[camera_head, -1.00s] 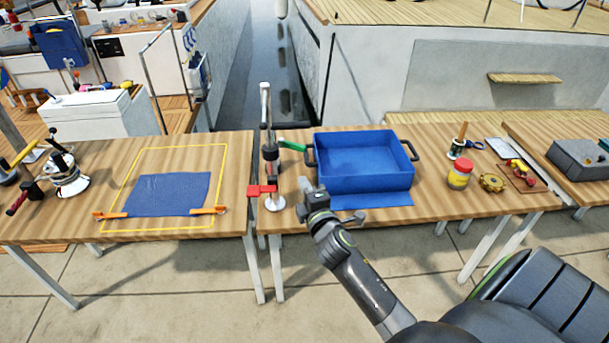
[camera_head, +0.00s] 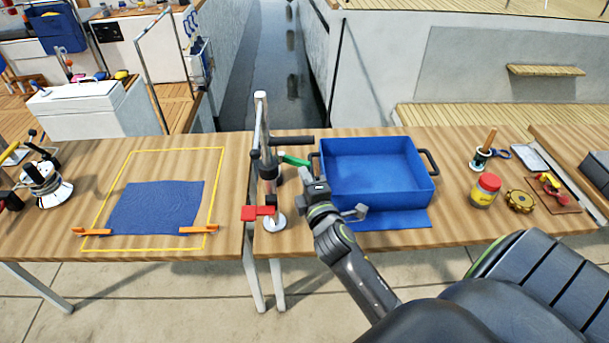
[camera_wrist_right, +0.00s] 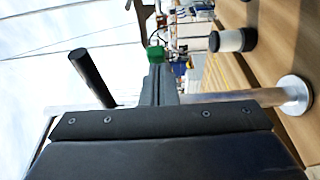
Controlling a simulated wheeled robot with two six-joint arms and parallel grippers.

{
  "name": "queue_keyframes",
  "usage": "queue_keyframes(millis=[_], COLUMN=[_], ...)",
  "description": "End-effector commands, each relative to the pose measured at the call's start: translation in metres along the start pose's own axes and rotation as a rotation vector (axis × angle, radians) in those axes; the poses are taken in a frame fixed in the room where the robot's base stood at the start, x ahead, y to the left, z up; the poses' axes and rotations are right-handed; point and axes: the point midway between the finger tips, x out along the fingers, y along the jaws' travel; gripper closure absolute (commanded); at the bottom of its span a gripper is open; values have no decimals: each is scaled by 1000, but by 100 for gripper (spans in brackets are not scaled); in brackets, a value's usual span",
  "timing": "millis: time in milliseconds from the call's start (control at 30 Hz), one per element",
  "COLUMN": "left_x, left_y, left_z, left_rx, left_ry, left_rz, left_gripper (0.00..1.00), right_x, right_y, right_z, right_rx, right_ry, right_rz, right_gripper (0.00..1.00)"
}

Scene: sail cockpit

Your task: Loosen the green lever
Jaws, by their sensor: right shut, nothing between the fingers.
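The green lever (camera_head: 295,160) sticks out to the right from the upright metal post (camera_head: 260,115) on the middle table. Its green part also shows in the right wrist view (camera_wrist_right: 155,54), just beyond my fingertips. A black bar (camera_head: 292,140) sticks out to the right above the lever. My right gripper (camera_head: 311,178) is shut and empty, its tip close below the lever's outer end. I cannot tell whether it touches the lever. The fingers also show in the right wrist view (camera_wrist_right: 157,82). My left gripper is out of view.
A blue bin (camera_head: 372,205) stands just right of my right gripper. A red block (camera_head: 258,212) and a round metal base (camera_head: 275,222) are at the post's foot. A red-lidded jar (camera_head: 485,190) stands further right. A blue cloth (camera_head: 155,207) lies inside a yellow outline at left.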

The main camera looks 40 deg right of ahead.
Motion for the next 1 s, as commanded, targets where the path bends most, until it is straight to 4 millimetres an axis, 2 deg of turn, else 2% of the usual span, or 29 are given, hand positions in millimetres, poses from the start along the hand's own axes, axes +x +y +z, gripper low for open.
queue_keyframes(millis=[300,567,733,1000], left_x=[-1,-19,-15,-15], left_y=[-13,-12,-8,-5], left_z=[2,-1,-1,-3], left_rx=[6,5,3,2], left_ry=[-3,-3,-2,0], left_rz=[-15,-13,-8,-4], left_gripper=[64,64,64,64], right_x=[0,5,9,10], right_y=[1,3,0,0], right_z=[0,11,18,18], right_rx=[-1,-5,-1,0], right_ry=[4,101,108,107], right_rz=[0,0,1,0], right_gripper=[100,100,100,100])
